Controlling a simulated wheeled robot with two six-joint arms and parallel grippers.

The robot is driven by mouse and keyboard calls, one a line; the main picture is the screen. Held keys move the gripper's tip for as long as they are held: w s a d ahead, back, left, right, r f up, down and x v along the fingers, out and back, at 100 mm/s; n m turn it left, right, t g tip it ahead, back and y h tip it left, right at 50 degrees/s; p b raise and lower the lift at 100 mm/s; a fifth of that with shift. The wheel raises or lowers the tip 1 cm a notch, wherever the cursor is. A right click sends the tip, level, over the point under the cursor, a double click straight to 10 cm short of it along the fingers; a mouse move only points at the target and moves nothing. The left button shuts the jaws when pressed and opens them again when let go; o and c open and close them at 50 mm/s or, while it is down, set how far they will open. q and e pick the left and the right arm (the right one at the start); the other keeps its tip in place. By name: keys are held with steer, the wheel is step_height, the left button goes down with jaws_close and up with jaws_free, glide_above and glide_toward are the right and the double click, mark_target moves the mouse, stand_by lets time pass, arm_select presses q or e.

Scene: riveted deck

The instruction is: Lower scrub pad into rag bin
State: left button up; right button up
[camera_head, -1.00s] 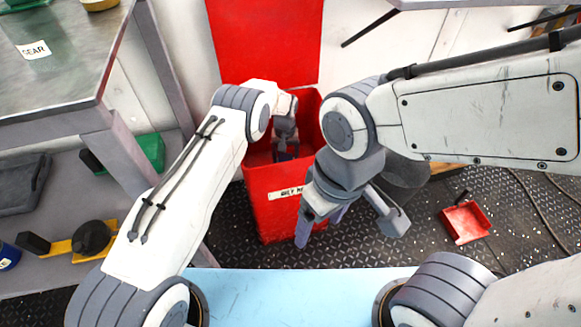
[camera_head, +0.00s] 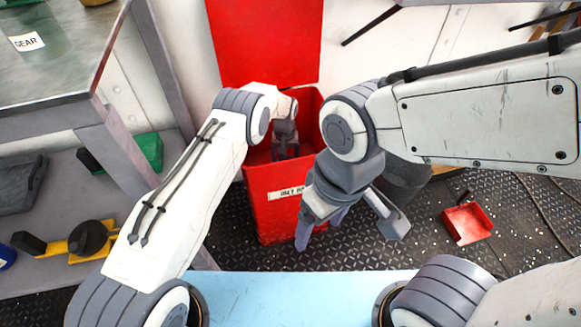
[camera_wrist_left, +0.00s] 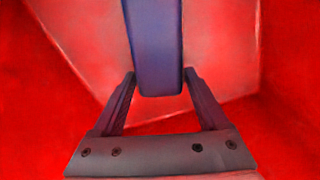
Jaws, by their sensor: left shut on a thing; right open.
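The red rag bin (camera_head: 266,222) stands open on the deck, its lid (camera_head: 264,45) raised against the wall. A label on its front is partly hidden by my right arm. My left gripper (camera_head: 286,152) is down inside the bin's mouth. In the left wrist view the gripper (camera_wrist_left: 158,90) is shut on the scrub pad (camera_wrist_left: 155,50), a dark blue slab held between both fingers, with red bin walls around it. In the head view the pad is mostly hidden by the gripper. My right gripper (camera_head: 350,232) is open and empty, in front of the bin's right side.
A metal workbench (camera_head: 60,75) with a lower shelf is at the left. The shelf carries a green item (camera_head: 148,150) and a yellow and black tool (camera_head: 85,240). A red dustpan (camera_head: 467,223) lies on the deck at right, and a dark bucket (camera_head: 405,180) stands behind my right gripper.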

arm_select(q)
steer(key=shift+f+b, duration=0.4)
steer(key=shift+f, duration=0.15)
steer(key=o, duration=1.2)
step_height(320, 180, up, 9)
steer(key=p, duration=0.4)
steer(key=shift+r, duration=0.8)
